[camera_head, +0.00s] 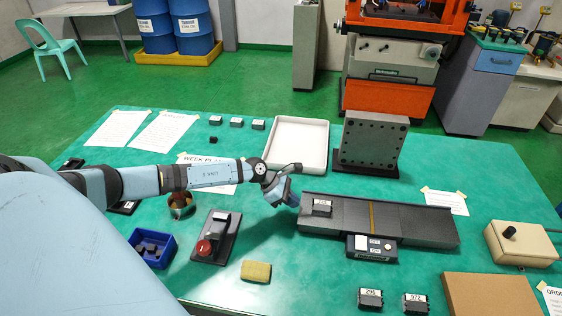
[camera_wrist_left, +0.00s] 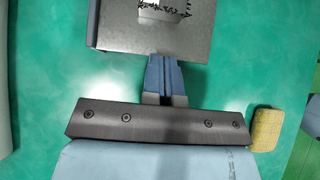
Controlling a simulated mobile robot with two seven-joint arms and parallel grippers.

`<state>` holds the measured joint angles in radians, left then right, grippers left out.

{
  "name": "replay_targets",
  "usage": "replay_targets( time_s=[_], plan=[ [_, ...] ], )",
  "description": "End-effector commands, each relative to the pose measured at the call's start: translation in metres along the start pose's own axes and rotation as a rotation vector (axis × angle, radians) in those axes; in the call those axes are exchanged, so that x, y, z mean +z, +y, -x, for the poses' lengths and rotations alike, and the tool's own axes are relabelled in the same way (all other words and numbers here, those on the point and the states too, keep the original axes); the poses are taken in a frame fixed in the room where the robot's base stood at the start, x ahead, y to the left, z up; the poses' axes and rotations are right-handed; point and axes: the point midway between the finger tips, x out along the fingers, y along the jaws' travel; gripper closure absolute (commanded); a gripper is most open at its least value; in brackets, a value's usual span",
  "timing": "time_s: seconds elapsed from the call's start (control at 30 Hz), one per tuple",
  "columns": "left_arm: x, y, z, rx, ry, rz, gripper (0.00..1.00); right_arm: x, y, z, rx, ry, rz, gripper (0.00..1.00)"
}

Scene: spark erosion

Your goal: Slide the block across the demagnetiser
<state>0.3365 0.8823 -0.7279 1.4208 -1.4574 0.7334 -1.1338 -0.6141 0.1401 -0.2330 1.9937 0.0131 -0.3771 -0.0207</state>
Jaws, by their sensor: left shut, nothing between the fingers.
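The demagnetiser (camera_head: 410,224) is a long dark plate with a brass stripe across its middle and a small switch box (camera_head: 372,247) on its front side. A small dark block (camera_head: 322,208) with a white label sits on its left end. In the left wrist view the block (camera_wrist_left: 162,10) is cut off by the top edge, with jagged black bits along it, on the grey plate (camera_wrist_left: 120,38). My left gripper (camera_head: 291,198) is shut and empty at the plate's left end, left of the block and apart from it. Its closed fingers (camera_wrist_left: 167,62) point toward the block. My right gripper is out of view.
Two labelled blocks (camera_head: 370,298) (camera_head: 415,303) lie in front, and several stand at the back (camera_head: 236,123). A red-button box (camera_head: 212,240), a yellow sponge (camera_head: 256,271) and a blue bin (camera_head: 152,247) lie left. A white tray (camera_head: 326,146) and angle plate (camera_head: 372,143) stand behind.

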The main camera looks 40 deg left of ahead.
Motion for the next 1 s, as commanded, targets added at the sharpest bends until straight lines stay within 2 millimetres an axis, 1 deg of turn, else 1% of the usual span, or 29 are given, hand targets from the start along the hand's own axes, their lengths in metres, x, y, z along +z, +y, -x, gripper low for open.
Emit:
replay_targets(
  time_s=[0.03,0.1,0.23,0.37,0.67,0.77,0.87,1.0],
  plan=[
    [0.011,0.0,-0.004,0.0,-0.003,0.0,1.0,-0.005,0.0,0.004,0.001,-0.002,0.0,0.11],
    [0.018,0.0,-0.012,0.0,-0.002,0.0,1.0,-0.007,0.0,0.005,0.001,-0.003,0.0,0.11],
    [0.025,0.0,-0.021,0.001,-0.001,0.0,1.0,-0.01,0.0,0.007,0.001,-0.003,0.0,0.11],
    [0.028,0.0,-0.026,0.001,-0.001,0.002,1.0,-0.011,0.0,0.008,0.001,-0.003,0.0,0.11],
    [0.028,0.0,-0.027,0.001,0.0,0.002,1.0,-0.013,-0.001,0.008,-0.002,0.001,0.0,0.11],
    [0.031,0.0,-0.031,0.0,-0.001,0.001,1.0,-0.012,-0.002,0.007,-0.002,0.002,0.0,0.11],
    [0.043,0.0,-0.044,0.0,-0.004,-0.001,1.0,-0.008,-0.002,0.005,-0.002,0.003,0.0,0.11],
    [0.072,0.0,-0.074,-0.001,-0.006,-0.004,1.0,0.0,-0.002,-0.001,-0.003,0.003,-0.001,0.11]
  ],
)
